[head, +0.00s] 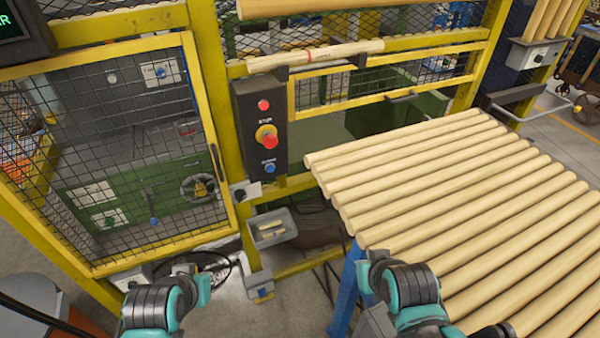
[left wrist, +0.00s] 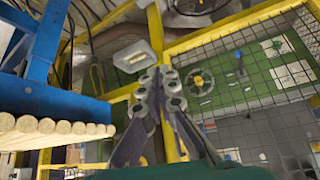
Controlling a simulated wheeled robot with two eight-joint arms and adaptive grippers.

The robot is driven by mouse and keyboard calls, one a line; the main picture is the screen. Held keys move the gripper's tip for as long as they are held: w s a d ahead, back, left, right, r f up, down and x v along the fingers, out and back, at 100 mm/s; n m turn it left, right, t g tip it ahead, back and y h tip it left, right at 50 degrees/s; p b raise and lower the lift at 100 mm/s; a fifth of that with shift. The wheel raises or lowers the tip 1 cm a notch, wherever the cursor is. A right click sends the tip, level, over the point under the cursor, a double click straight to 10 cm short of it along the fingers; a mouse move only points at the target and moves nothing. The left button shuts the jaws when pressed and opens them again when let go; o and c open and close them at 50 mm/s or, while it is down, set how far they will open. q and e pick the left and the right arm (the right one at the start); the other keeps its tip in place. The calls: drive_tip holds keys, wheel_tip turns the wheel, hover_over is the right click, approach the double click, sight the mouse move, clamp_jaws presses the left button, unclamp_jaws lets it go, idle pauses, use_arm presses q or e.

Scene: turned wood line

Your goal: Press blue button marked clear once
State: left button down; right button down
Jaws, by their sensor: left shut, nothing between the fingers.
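A black control box (head: 259,128) on the yellow post carries a red button (head: 264,105), a red and yellow stop knob (head: 267,137) and a blue button (head: 270,168) at its bottom. The small label above the blue button is too small to read surely. Another blue button shows on a low grey box (head: 262,293). In the left wrist view my left gripper (left wrist: 160,88) is shut and empty, in open air. My left arm is low at the left in the head view, well below and left of the control box. My right arm is low at right; its fingers do not show.
A rack of pale wooden rods (head: 450,180) fills the right side. A yellow mesh guard door (head: 110,165) stands at left, with a green machine behind it. A small grey tray (head: 272,228) sits below the control box. The space before the box looks clear.

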sight(271, 168)
use_arm(q)
drive_tip(key=w+d+t+h+b, duration=0.2)
drive_tip(key=w+d+t+h, duration=0.4)
drive_tip(key=w+d, duration=1.2)
drive_tip(key=w, duration=0.4)
drive_tip(key=shift+w+d+f+b, duration=0.25)
drive_tip(key=shift+d+f+b, duration=0.1)
drive_tip(key=w+a, duration=0.2)
drive_tip(key=w, duration=0.6)
drive_tip(key=shift+w+a, duration=0.2)
drive_tip(key=shift+a, duration=0.2)
drive_tip(key=shift+w+a+b, duration=0.1)
drive_tip(key=shift+w+b, duration=0.2)
drive_tip(key=shift+w, duration=0.1)
